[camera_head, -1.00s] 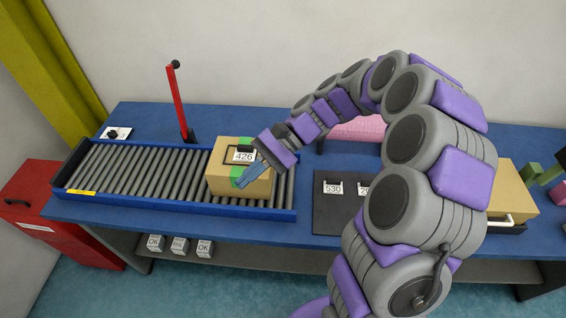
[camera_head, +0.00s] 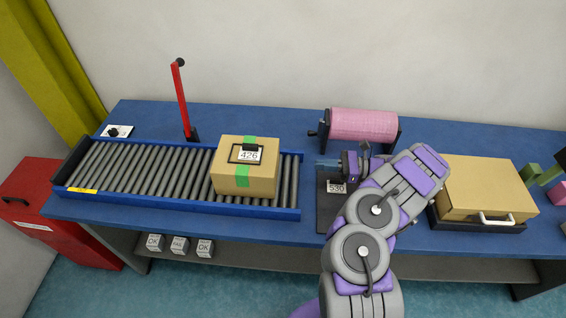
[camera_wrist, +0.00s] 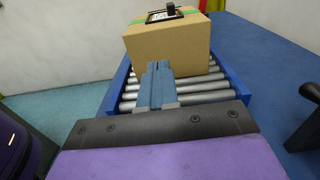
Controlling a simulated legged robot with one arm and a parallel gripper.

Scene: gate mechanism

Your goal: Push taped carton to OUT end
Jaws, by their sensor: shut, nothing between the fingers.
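The tan carton (camera_head: 246,170) with green tape and a label reading 426 sits on the right part of the roller conveyor (camera_head: 125,175). My gripper (camera_head: 325,163) is shut and empty, just beyond the conveyor's right end, with its fingers pointing left toward the carton. A gap separates it from the carton in the head view. In the wrist view the shut fingers (camera_wrist: 155,72) point at the carton's near face (camera_wrist: 172,48), with bare rollers (camera_wrist: 205,86) in front of it. I cannot read an OUT mark; a yellow strip (camera_head: 82,190) marks the conveyor's left end.
A red lever (camera_head: 182,100) stands upright behind the conveyor. A pink roller (camera_head: 363,125) is behind my gripper, and a dark mat (camera_head: 326,205) lies below it. A tan case (camera_head: 485,185) sits at right. Rollers left of the carton are clear.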

